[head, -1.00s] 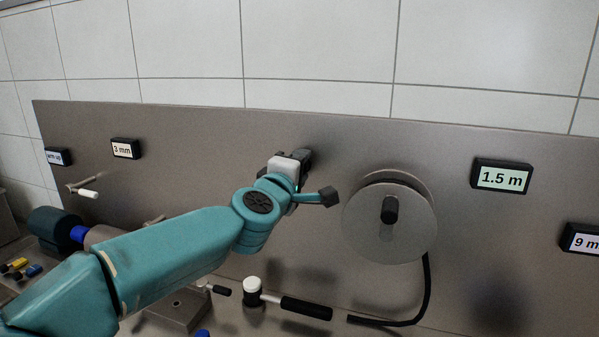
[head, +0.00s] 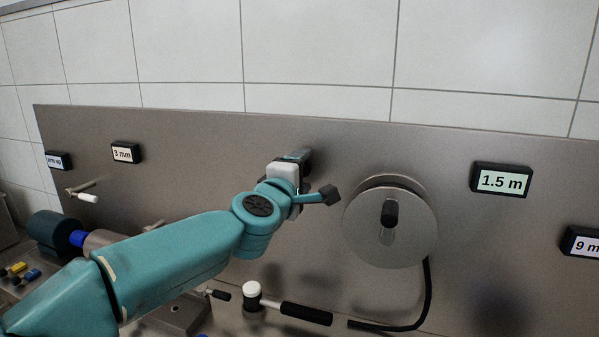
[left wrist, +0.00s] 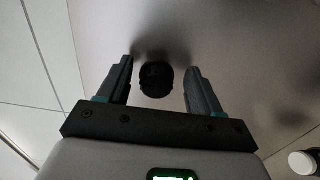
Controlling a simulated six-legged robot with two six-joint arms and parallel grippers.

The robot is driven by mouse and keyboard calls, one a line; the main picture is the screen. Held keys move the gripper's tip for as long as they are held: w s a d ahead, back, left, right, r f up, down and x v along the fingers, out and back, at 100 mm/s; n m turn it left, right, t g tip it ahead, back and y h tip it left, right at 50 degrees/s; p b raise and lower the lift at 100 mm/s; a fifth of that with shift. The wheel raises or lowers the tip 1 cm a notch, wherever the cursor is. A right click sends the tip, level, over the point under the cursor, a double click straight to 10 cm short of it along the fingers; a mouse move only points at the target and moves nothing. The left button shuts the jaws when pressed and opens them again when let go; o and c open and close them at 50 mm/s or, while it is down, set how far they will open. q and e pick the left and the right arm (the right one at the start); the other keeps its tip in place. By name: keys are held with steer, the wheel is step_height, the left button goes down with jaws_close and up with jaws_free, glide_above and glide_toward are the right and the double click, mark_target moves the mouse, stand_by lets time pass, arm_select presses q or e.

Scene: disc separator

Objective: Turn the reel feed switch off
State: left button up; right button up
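A black round knob (left wrist: 156,79), possibly the reel feed switch, sticks out of the grey panel in the left wrist view. My left gripper (left wrist: 160,72) is open, with one finger on each side of the knob and a gap to each. In the head view my left gripper (head: 299,158) is at the panel, left of the reel, and hides the knob. The grey reel (head: 405,245) with a black handle (head: 389,213) is mounted on the panel to the right. The knob's setting cannot be read. My right gripper is not in view.
Displays reading "1.5 m" (head: 502,181), "9 m" (head: 584,243) and "3 mm" (head: 125,153) are on the panel (head: 230,130). A white-handled lever (head: 88,198) is at left.

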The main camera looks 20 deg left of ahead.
arm_select(q)
steer(key=shift+a, duration=0.15)
steer(key=s, duration=1.6)
steer(key=shift+a, duration=0.2)
steer(key=shift+s, duration=0.15)
